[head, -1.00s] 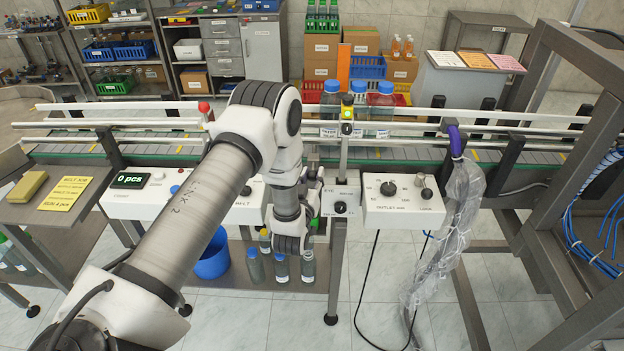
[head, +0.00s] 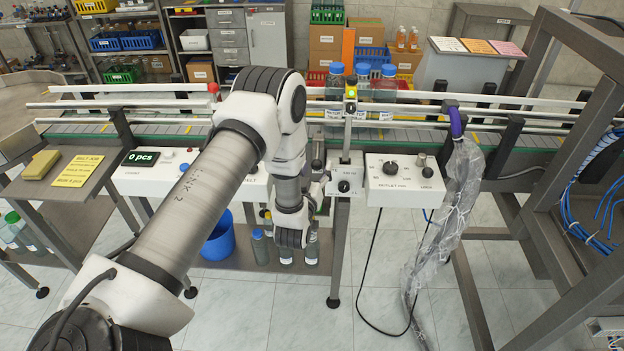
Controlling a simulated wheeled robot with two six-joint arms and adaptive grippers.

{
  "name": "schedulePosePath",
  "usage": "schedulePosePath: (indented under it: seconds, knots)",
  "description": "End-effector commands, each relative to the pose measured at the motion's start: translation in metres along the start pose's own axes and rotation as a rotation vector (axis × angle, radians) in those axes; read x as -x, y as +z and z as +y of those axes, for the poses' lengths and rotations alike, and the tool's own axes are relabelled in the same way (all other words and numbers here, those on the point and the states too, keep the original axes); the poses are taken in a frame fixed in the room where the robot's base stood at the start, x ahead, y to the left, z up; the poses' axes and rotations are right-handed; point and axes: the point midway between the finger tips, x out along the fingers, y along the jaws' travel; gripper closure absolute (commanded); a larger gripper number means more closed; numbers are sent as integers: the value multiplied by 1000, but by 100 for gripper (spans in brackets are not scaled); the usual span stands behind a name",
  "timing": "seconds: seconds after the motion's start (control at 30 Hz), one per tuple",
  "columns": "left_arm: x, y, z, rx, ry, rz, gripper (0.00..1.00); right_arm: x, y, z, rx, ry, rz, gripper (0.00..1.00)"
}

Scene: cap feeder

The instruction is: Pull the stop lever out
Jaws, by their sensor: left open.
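A red ball knob (head: 213,88) stands at the belt's near rail, left of my left arm's elbow; I cannot tell whether it belongs to the stop lever. No other part is clearly the stop lever. My left gripper (head: 318,190) is at the front of the conveyor, between the BELT control box and the small eye box, partly hidden behind my own wrist. It is open, and I see nothing between its fingers. My right gripper is not in view.
Three blue-capped bottles (head: 363,82) stand on the conveyor (head: 470,143) behind a post with a yellow-green sensor (head: 350,93). The outlet box (head: 405,180) hangs to the right, beside a plastic-wrapped cable (head: 445,220).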

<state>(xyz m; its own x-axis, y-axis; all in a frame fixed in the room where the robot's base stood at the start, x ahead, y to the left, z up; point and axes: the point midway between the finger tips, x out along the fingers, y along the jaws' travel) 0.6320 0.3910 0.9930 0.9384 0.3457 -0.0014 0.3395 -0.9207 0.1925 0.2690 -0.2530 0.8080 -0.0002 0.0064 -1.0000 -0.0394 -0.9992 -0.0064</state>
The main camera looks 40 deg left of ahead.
Motion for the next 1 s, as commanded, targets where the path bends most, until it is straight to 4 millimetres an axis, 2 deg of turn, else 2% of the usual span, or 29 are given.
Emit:
schedulePosePath:
  seconds: [0.3,0.43,0.6,1.0]
  knots:
    - [76,2,1,-3,1,-8,43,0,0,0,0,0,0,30]
    - [100,2,2,-3,1,-7,43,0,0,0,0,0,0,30]
    - [111,1,2,-1,1,-5,43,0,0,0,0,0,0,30]
    - [111,1,2,-1,0,-5,43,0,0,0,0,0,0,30]
